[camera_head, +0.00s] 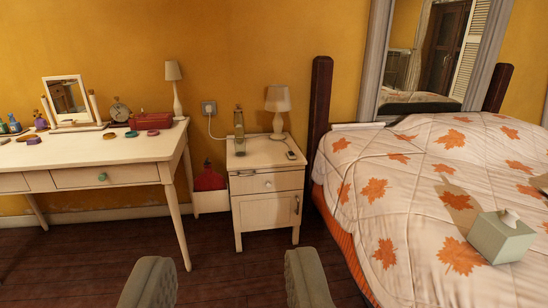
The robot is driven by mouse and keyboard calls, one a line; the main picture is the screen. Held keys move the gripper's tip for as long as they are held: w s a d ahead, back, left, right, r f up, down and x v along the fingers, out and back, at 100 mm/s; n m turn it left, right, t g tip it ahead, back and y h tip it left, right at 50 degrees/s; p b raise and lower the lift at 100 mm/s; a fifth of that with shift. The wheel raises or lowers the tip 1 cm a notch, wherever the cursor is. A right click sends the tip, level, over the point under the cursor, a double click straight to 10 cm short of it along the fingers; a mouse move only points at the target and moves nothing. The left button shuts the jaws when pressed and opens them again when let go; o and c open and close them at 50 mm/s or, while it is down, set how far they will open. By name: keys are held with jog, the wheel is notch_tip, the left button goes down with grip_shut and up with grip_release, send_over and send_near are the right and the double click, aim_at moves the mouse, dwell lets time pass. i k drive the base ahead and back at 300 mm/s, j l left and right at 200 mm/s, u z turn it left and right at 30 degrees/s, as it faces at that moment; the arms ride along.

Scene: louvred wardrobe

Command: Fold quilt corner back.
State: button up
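The quilt (412,180) is cream with orange maple leaves and lies spread over the bed at the right. Its left edge hangs over the bed's side, with an orange layer (344,243) showing below it. I cannot tell which corner is meant; the near end runs out of the picture. My gripper (216,280) shows as two grey-green fingers at the bottom edge, wide apart, with only floor between them. It is open and empty, to the left of the bed and not touching the quilt.
A tissue box (499,238) sits on the quilt. A nightstand (267,196) with a lamp (278,108), bottle and small dark item stands left of the bed. A dressing table (95,158) holds a mirror and small things. Dark wooden floor (225,262) is clear in front.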

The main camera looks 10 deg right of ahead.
aim_at(341, 146)
jog(key=i, duration=1.7)
jog(key=i+l, duration=0.15)
jog(key=i, duration=0.4)
jog(key=i+l+z, duration=0.1)
jog(key=i, duration=0.5)
jog(key=i+l, duration=0.15)
jog(key=i, duration=0.4)
jog(key=i+l+u, duration=0.1)
jog(key=i+l, duration=0.05)
jog(key=i, duration=0.1)
